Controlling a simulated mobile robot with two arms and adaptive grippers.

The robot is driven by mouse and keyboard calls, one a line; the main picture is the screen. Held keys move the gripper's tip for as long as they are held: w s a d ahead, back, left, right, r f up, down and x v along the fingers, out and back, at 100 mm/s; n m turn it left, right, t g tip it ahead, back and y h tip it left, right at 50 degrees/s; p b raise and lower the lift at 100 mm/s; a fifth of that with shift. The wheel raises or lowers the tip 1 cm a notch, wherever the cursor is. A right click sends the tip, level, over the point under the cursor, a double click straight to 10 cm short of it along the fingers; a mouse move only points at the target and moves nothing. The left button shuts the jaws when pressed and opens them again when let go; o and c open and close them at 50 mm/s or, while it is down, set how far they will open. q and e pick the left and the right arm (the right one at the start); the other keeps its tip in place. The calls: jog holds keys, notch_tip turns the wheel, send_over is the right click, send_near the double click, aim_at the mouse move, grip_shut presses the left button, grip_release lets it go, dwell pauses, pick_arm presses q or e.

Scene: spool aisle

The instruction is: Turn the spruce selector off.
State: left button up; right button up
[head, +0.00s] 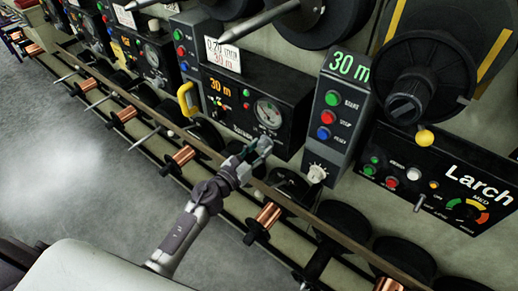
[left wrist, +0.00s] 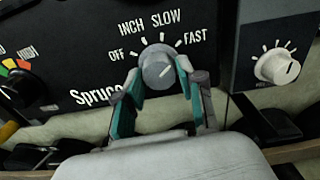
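The spruce selector is a round grey knob (left wrist: 157,67) on a black panel lettered "Spruce", with OFF, INCH, SLOW and FAST marked in an arc above it. I cannot make out clearly which mark it points at. My left gripper (left wrist: 160,72) has its two teal-padded fingers apart, one on each side of the knob; contact is not clear. In the head view my left gripper (head: 257,150) is at the lower edge of the Spruce panel (head: 290,103) and hides the knob. My right gripper is not in view.
A column with coloured buttons (head: 335,110) and a white dial (head: 317,173) stands just right of the Spruce panel. The Larch panel (head: 455,185) is further right. A rail with copper spools (head: 268,214) runs below. The floor at left is clear.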

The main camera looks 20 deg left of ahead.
pick_arm(q)
jog(key=shift+c, duration=1.4)
jog(key=n, duration=0.5)
jog(key=shift+p, duration=0.3)
jog(key=n+p, duration=0.1)
jog(key=n, duration=0.4)
jog(key=n+p, duration=0.1)
jog(key=n, duration=0.4)
jog(key=shift+r+n, duration=0.15)
jog(key=shift+n, duration=0.25)
jog(key=shift+n+p, duration=0.8)
jog(key=shift+n, duration=1.8)
